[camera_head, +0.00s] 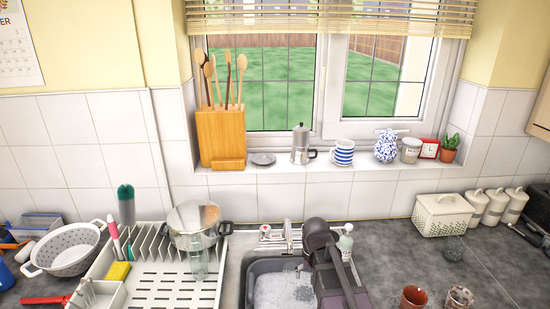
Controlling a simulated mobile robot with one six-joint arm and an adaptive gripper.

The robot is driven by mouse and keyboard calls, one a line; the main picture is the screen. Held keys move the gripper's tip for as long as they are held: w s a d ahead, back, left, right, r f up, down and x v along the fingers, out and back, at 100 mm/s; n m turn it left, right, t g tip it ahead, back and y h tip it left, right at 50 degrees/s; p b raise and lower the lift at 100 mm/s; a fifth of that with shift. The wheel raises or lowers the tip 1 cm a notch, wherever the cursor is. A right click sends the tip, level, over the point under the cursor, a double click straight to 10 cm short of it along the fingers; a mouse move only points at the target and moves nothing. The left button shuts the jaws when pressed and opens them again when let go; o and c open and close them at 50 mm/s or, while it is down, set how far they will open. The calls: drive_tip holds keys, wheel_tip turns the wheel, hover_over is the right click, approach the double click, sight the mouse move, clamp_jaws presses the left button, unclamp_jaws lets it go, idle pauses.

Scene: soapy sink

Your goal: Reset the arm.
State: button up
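My dark arm shows in the head view at the bottom centre, over the right part of the sink (252,278). Its rounded joint is near the tap, and its links run down toward the bottom edge of the picture. I cannot make out my gripper or its fingers. The sink holds white soapy foam (275,290). A small dark shape shows in the foam beside my arm, and I cannot tell what it is.
Left of the sink, a white dish rack (160,288) holds a steel pot (193,222), a glass and a yellow sponge (118,271). A soap bottle (345,243) stands close behind my arm. Brown cups (412,298) stand on the right counter, whose middle is mostly clear.

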drive_tip(key=s+d+f+b, duration=0.1)
drive_tip(key=s+d+f, duration=0.1)
drive_tip(key=s, duration=0.5)
drive_tip(key=shift+s+d+n, duration=0.3)
drive_tip(key=shift+d, duration=0.3)
idle(2.5)
